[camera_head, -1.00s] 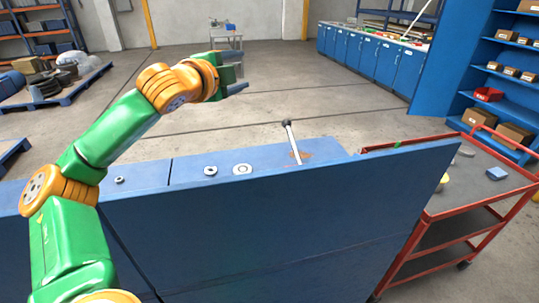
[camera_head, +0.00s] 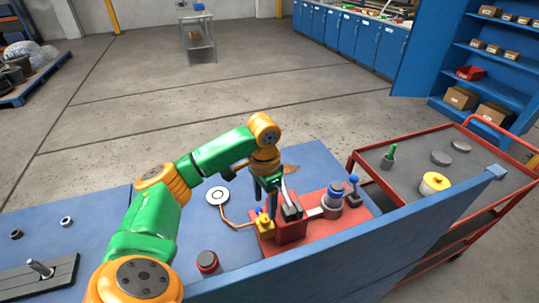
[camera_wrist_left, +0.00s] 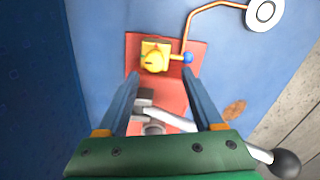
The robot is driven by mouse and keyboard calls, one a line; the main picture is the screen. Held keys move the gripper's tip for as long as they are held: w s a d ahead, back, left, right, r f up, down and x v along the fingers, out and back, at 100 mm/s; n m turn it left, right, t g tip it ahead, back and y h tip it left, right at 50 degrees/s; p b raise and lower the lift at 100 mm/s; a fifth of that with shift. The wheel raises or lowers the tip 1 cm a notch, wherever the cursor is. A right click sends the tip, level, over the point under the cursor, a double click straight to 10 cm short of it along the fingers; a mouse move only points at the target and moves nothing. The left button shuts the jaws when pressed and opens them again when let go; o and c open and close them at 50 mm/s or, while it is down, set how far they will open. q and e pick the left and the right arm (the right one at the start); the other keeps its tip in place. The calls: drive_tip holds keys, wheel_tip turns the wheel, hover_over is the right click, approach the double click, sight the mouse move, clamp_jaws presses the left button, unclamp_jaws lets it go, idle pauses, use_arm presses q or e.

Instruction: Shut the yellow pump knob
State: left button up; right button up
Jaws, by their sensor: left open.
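The yellow pump knob (camera_head: 263,222) sits at the left end of a red base (camera_head: 292,230) on the blue bench. In the left wrist view the yellow knob (camera_wrist_left: 155,57) is on a square yellow body, just beyond the fingertips. My left gripper (camera_head: 266,196) points down over the red base, just above and behind the knob. In the left wrist view its fingers (camera_wrist_left: 163,78) are apart, with nothing between the tips. I cannot tell whether a finger touches anything. My right gripper is not in view.
A lever with a black ball (camera_wrist_left: 286,163) passes under the gripper, from a grey fitting (camera_wrist_left: 150,115). A copper pipe joins the knob's body to a white disc (camera_head: 217,196). A grey valve (camera_head: 333,199) stands right. A blue panel (camera_head: 340,255) rises in front. A red cart (camera_head: 400,180) is right.

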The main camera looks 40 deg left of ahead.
sight(265, 217)
use_arm(q)
drive_tip(key=f, duration=0.1)
drive_tip(key=s+d+f, duration=0.1)
drive_tip(key=f, duration=0.1)
drive_tip(key=shift+s+d+f, duration=0.15)
drive_tip(key=shift+s, duration=0.15)
drive_tip(key=shift+w+a+f, duration=0.45)
drive_tip(key=shift+w+f, duration=0.05)
drive_tip(key=shift+w, duration=0.05)
drive_tip(key=shift+s+d+r, duration=0.1)
drive_tip(key=shift+s+d, duration=0.05)
clamp_jaws()
drive_tip(key=shift+m, duration=0.4)
drive_tip(key=m, duration=0.2)
drive_tip(key=shift+m, duration=2.2)
drive_tip(key=shift+r, duration=0.1)
